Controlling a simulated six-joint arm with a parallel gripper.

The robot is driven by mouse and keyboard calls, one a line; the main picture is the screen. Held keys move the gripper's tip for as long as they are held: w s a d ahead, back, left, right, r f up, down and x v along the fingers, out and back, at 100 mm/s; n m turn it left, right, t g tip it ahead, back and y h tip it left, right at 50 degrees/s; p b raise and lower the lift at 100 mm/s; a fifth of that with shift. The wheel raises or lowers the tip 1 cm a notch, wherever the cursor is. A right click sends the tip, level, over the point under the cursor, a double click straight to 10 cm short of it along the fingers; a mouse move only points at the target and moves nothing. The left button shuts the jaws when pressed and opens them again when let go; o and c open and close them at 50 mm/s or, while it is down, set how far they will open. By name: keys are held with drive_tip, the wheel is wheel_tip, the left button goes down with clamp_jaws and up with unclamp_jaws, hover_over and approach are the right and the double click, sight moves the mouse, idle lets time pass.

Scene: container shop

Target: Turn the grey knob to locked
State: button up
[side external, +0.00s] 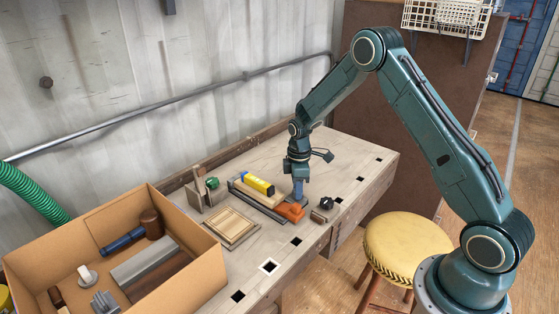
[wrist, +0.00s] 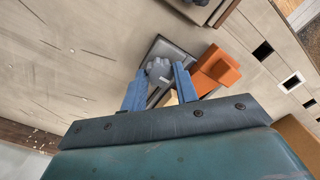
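The grey knob (wrist: 158,70) has a lobed top and shows in the wrist view over a dark grey metal plate (wrist: 181,49). My gripper (wrist: 160,80) is open, with one blue finger on each side of the knob. A small gap shows at the left finger; whether the right finger touches the knob I cannot tell. In the side external view my gripper (side external: 298,200) points down, low over the bench beside an orange block (side external: 288,212). The knob cannot be made out there. No lock marking is readable.
The orange block (wrist: 216,72) is close beside the right finger. A yellow and blue object (side external: 258,184) lies on a wooden piece to the left. A small black object (side external: 326,203) stands to the right. A cardboard box (side external: 190,226) with tools stands at the left.

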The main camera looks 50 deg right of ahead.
drive_tip(key=shift+c, duration=1.4)
drive_tip(key=shift+m, duration=0.5)
drive_tip(key=m, duration=0.3)
drive_tip(key=shift+m, duration=0.3)
drive_tip(key=m, duration=1.3)
drive_tip(key=shift+m, duration=0.3)
